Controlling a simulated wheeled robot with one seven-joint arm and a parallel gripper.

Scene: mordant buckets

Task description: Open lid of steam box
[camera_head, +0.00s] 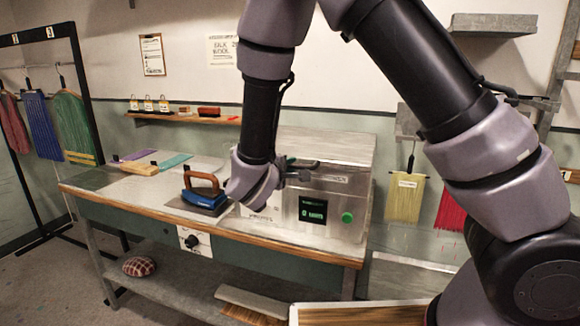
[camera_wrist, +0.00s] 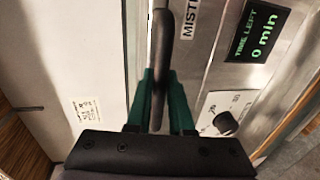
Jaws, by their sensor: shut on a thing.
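The steam box (camera_head: 335,155) is a grey metal box on the workbench, with a dark display and a green button on its front. In the wrist view its front panel (camera_wrist: 215,65) shows a green "0 min" display (camera_wrist: 257,32) and a dark knob (camera_wrist: 224,122). My gripper (camera_head: 290,172) is at the box's front, near its upper edge. In the wrist view my gripper (camera_wrist: 163,95) has its green fingers shut around a dark bar-like handle (camera_wrist: 163,45). A pale flat surface (camera_wrist: 70,70) with a small label lies left of the handle. The lid looks closed in the head view.
A blue iron with a wooden handle (camera_head: 203,189) stands on the bench (camera_head: 130,197) left of the box. Folded coloured cloths (camera_head: 172,162) lie behind it. A wall shelf (camera_head: 180,117) holds small items. Hanging yarn skeins (camera_head: 404,197) are right of the box.

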